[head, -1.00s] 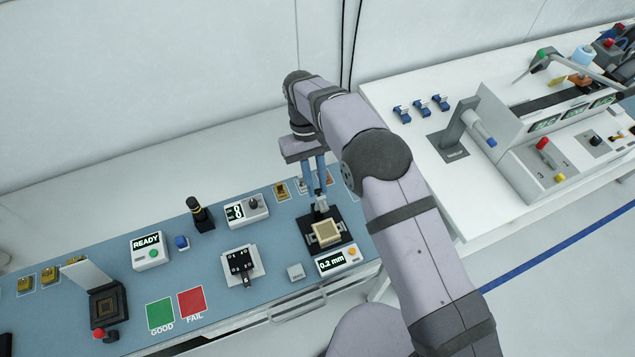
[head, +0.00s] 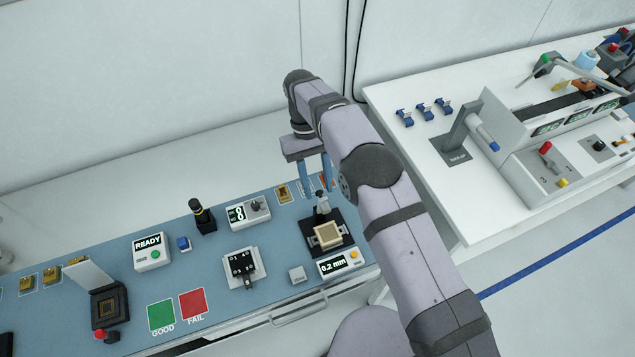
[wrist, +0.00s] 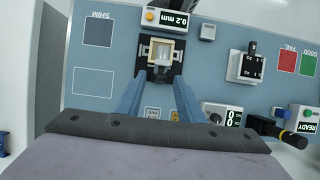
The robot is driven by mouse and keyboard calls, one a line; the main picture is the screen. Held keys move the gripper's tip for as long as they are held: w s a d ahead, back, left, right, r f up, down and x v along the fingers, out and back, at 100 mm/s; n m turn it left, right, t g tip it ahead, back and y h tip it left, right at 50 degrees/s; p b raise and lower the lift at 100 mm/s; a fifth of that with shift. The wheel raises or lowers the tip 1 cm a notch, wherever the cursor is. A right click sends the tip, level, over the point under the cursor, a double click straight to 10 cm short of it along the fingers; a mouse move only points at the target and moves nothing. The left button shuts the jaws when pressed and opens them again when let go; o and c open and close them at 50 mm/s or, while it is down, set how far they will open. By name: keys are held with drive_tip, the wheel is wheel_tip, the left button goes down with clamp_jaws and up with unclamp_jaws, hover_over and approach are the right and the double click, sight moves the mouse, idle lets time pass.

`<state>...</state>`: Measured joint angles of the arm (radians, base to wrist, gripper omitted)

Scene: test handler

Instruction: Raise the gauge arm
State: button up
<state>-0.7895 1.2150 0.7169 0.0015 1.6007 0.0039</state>
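The gauge (head: 345,240) has a black base, a pale square plate (head: 328,235) and a grey arm part (head: 322,203) at its back. In the wrist view the pale plate (wrist: 168,52) lies beyond the fingertips, with the grey arm part (wrist: 160,72) on its near side. My gripper (head: 317,188) hangs just above and behind the gauge. Its two blue fingers are spread apart and hold nothing; in the wrist view the gripper (wrist: 159,82) has the grey part between its fingertips in the picture. I cannot tell whether they touch it.
A display reading 0.2 mm (head: 333,268) stands in front of the gauge. A black fixture (head: 242,267) and a small white block (head: 297,274) are to the left. A counter box (head: 248,213) stands close on the left. The SHIM pad (wrist: 98,30) is bare.

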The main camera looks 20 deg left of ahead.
drive_tip(key=shift+r, duration=0.1)
wheel_tip(320, 180, up, 10)
drive_tip(key=b, duration=0.3)
idle(0.3)
drive_tip(key=shift+c, duration=0.4)
